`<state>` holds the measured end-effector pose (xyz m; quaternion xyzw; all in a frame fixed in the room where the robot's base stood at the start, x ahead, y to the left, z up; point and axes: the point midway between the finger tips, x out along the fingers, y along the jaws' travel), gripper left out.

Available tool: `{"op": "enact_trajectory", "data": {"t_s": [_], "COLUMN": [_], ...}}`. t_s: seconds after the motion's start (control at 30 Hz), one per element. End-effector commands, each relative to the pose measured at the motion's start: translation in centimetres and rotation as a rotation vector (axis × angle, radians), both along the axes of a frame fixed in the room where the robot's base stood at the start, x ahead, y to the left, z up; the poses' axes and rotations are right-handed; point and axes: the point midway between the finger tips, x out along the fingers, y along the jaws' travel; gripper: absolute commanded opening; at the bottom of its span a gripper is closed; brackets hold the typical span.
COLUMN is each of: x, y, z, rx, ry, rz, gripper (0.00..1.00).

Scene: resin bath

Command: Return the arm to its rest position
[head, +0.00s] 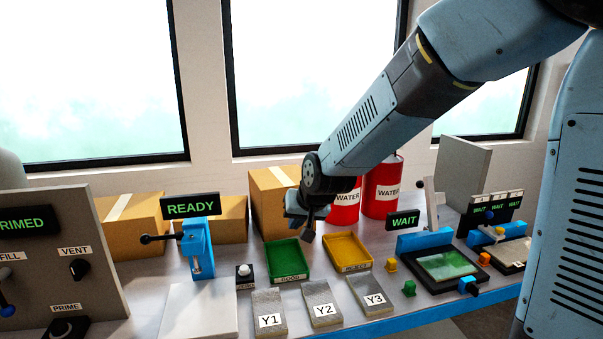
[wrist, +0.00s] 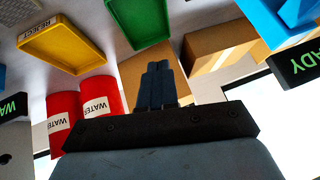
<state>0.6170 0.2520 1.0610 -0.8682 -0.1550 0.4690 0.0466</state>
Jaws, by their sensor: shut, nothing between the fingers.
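My arm reaches in from the upper right in the head view. My gripper (head: 306,236) hangs above the bench, near the gap between the green tray (head: 283,261) and the yellow tray (head: 347,252). In the wrist view, the two fingers of my gripper (wrist: 158,68) are pressed together with nothing between them. The green tray (wrist: 137,20) and the yellow REJECT tray (wrist: 62,43) both look empty there.
Plates Y1 (head: 269,312), Y2 (head: 322,303) and Y3 (head: 370,295) lie at the front. Cardboard boxes (head: 132,222) and red WATER cans (head: 382,187) stand behind. A blue READY device (head: 197,247) is left; a blue-framed WAIT device (head: 445,266) is right.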

Motion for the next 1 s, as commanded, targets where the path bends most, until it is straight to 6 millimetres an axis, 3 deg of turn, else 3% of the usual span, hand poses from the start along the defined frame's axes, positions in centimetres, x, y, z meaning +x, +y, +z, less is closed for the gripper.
{"op": "enact_trajectory", "data": {"t_s": [0.27, 0.5, 0.8, 1.0], "x": [-3.6, -8.2, -15.3, -19.9], "y": [-7.6, -13.6, -20.2, -23.4], "z": [4.6, 7.8, 10.6, 11.4], "rx": [-0.119, -0.19, -0.236, -0.243], "ry": [-0.008, 0.007, 0.04, 0.068], "rz": [-0.05, -0.103, -0.17, -0.204], "gripper": [0.0, 0.0, 0.0, 0.0]}}
